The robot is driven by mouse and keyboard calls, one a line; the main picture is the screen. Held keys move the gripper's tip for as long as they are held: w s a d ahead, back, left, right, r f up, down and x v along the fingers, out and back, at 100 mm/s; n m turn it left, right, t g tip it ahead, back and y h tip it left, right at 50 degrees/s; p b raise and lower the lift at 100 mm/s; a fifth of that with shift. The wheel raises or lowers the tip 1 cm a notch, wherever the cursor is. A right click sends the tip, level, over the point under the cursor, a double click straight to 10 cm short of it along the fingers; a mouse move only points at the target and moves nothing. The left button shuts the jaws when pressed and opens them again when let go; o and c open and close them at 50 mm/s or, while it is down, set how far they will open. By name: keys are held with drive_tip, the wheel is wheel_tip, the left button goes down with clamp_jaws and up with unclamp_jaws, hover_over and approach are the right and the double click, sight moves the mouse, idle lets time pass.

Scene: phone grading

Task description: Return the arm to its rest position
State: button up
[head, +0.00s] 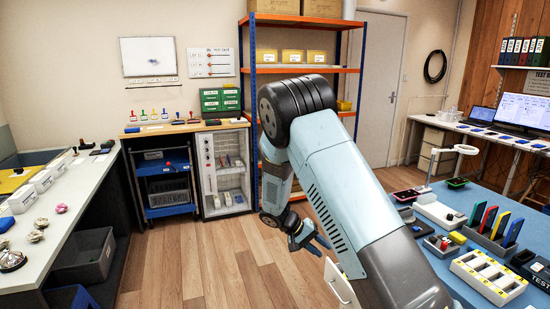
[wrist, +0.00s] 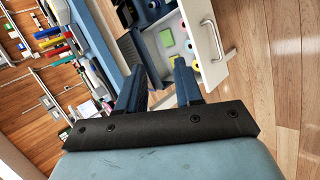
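My arm (head: 335,180) rises from the lower right of the head view, bends at a dark elbow and hangs down behind its own upper link. My gripper (head: 320,242) is low over the wooden floor, beside the left edge of the blue worktable. In the wrist view its two dark fingers (wrist: 156,80) stand apart with nothing between them. The gripper is open and empty. An open white drawer (wrist: 206,38) with a metal handle and small coloured items inside lies beyond the fingers.
The drawer front (head: 340,284) sticks out from the blue worktable (head: 462,196), close to my gripper. Phones, trays and coloured holders crowd that table. An orange and blue shelf rack (head: 305,69) and a blue cart (head: 165,186) stand behind. The wooden floor (head: 215,275) at left is clear.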

drive_tip(key=s+d+r+y, duration=0.2)
drive_tip(key=s+r, duration=0.2)
drive_tip(key=r, duration=0.4)
drive_tip(key=s+d+r+t+y, duration=0.1)
drive_tip(key=s+d+r+y, duration=0.15)
drive_tip(key=s+r, duration=0.45)
drive_tip(key=s+d+r+y, duration=0.2)
drive_tip(key=d+r, duration=0.1)
drive_tip(key=r, duration=0.7)
drive_tip(key=s+r+t+y, duration=0.1)
drive_tip(key=s+r+t, duration=0.1)
drive_tip(key=s+r, duration=0.3)
drive_tip(key=s+r+t+y, duration=0.2)
drive_tip(key=s+r, duration=0.3)
drive_tip(key=s, duration=0.9)
drive_tip(key=shift+s+d+t, duration=0.25)
drive_tip(key=shift+d+t, duration=0.15)
drive_tip(key=shift+t, duration=0.2)
idle(1.4)
